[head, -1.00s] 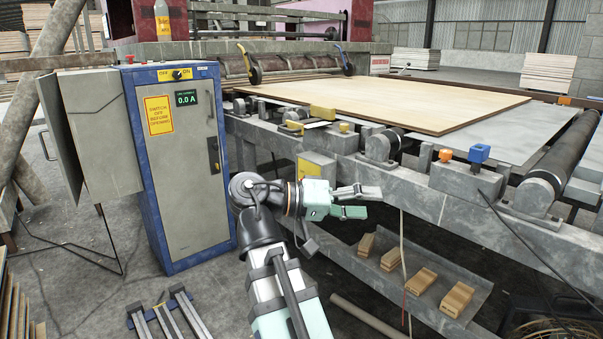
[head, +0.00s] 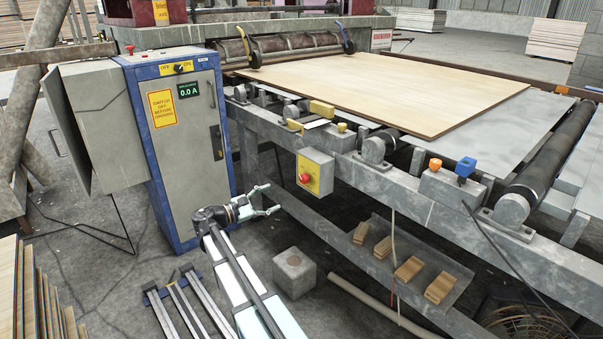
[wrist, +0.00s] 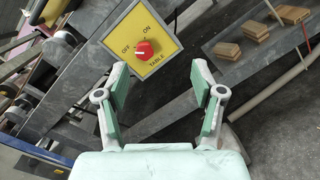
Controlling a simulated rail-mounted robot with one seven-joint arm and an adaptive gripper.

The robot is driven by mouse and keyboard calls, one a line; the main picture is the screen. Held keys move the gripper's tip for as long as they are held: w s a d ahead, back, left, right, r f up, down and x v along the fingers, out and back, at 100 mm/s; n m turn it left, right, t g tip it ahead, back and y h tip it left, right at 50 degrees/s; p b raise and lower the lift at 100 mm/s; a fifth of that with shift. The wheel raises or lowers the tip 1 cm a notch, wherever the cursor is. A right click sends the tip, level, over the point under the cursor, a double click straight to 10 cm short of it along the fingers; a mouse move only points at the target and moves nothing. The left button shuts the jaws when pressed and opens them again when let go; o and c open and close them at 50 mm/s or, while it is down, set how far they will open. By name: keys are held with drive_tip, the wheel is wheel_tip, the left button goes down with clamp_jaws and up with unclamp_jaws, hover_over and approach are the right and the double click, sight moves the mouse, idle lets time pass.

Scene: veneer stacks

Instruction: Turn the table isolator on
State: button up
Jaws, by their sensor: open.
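The table isolator (head: 305,179) is a red knob on a yellow plate, on a grey box fixed to the front of the table frame. In the wrist view the knob (wrist: 143,49) is beyond my fingertips, slightly left of the gap between them. The plate (wrist: 165,42) appears tilted and reads OFF, ON and TABLE. The knob's white mark seems to lie towards OFF. My gripper (head: 270,199) is open and empty, left of and lower than the box in the head view. Its two fingers (wrist: 161,78) are spread and apart from the knob.
A blue-edged cabinet (head: 190,150) with its own OFF/ON switch (head: 183,68) stands left. The table frame (head: 400,190) runs along the right, carrying a veneer sheet (head: 400,85). A concrete block (head: 294,272) and a shelf with wooden blocks (head: 409,268) are below.

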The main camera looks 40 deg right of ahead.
drive_tip(key=w+f+n+t, duration=0.2)
drive_tip(key=w+n, duration=0.2)
drive_tip(key=n+b, duration=0.2)
drive_tip(key=b, duration=0.2)
approach(302, 179)
drive_tip(key=d, duration=1)
drive_tip(key=shift+w, duration=0.1)
drive_tip(key=shift+a, duration=0.1)
drive_tip(key=c, duration=1.2)
